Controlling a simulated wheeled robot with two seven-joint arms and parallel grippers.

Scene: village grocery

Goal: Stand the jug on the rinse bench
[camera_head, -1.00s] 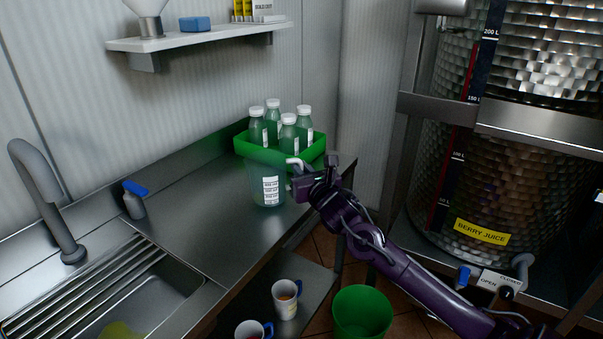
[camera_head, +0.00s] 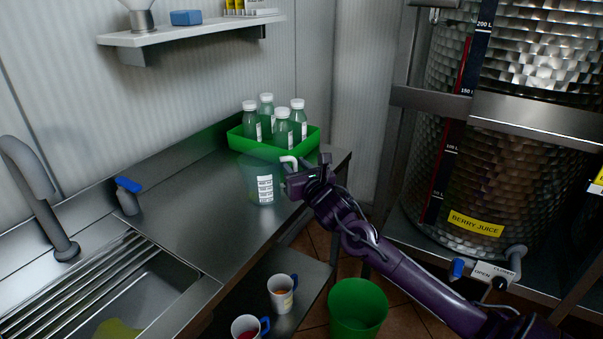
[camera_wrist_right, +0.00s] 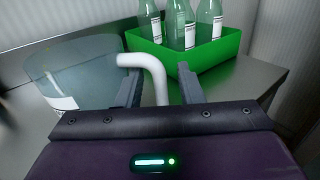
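The clear jug (camera_head: 262,186) with a white label and a white handle stands upright on the steel bench with the sink (camera_head: 185,215), in front of the green crate. In the right wrist view the jug (camera_wrist_right: 78,72) is at the left, and its handle (camera_wrist_right: 158,82) reaches between my fingers. My right gripper (camera_head: 290,184) is at the handle side of the jug. In the wrist view its two fingers (camera_wrist_right: 160,88) are apart, with gaps beside the handle. My left gripper is not in view.
The green crate (camera_head: 299,157) with several bottles stands close behind the jug. The sink (camera_head: 150,300) and tap (camera_head: 40,190) are at left. Mugs (camera_head: 281,291) stand on a lower shelf beside a green bin (camera_head: 357,308). A large juice tank (camera_head: 500,170) is at right. Bare bench lies left of the jug.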

